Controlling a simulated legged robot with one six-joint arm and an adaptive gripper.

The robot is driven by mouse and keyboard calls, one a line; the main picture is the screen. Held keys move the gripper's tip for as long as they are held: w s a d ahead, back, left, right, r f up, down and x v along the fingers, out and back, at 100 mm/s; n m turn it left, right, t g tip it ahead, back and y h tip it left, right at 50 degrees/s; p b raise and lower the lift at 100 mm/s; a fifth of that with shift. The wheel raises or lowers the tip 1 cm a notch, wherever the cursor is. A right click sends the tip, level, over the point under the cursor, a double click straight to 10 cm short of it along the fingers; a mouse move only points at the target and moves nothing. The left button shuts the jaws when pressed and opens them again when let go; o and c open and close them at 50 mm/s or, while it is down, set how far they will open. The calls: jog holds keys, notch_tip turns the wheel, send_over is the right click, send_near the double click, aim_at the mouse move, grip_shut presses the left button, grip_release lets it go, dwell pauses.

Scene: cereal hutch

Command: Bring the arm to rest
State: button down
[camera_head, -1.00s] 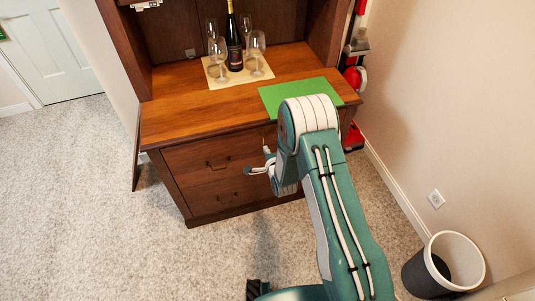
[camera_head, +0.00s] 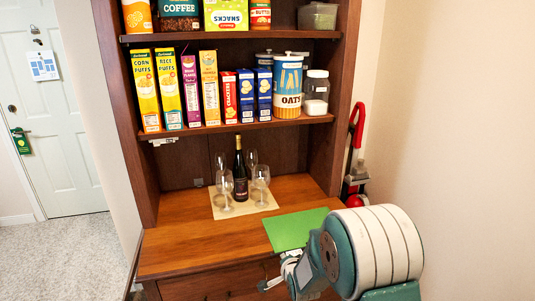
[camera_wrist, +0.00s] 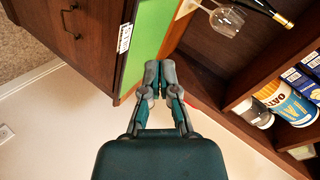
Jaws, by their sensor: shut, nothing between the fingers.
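My arm shows at the lower right of the head view, with its large white-and-green joint in front of the hutch. My gripper (camera_wrist: 160,70) is shut and empty in the wrist view, its two grey fingertips together. In that view the fingertips overlap the edge of the green mat (camera_wrist: 150,38); I cannot tell how far off they are. In the head view the gripper is mostly hidden behind the arm. The wooden hutch (camera_head: 190,245) stands ahead, with the green mat (camera_head: 292,230) on its counter.
A wine bottle (camera_head: 240,172) and several glasses stand on a beige mat (camera_head: 222,211). Cereal boxes (camera_head: 146,90) and an oats canister (camera_head: 288,86) fill the shelf above. A red vacuum (camera_head: 356,160) is right of the hutch. Carpet (camera_head: 70,255) at left is clear.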

jog(key=s+d+r+n+g+h, duration=0.1)
jog(key=s+d+r+n+g, duration=0.15)
jog(key=s+r, duration=0.55)
jog(key=s+d+r+n+g+h, duration=0.1)
jog(key=s+d+r+n, duration=0.25)
jog(key=s+r, duration=0.45)
jog(key=s+d+r+n+g, duration=0.1)
jog(key=s+d+r+n, duration=0.1)
jog(key=s, duration=0.7)
jog(key=s+d+r+n+g, duration=0.2)
jog(key=s+r, duration=0.1)
jog(key=s, duration=0.7)
jog(key=shift+s+r+n, duration=0.25)
jog(key=shift+r+n, duration=0.05)
jog(key=shift+n, duration=0.1)
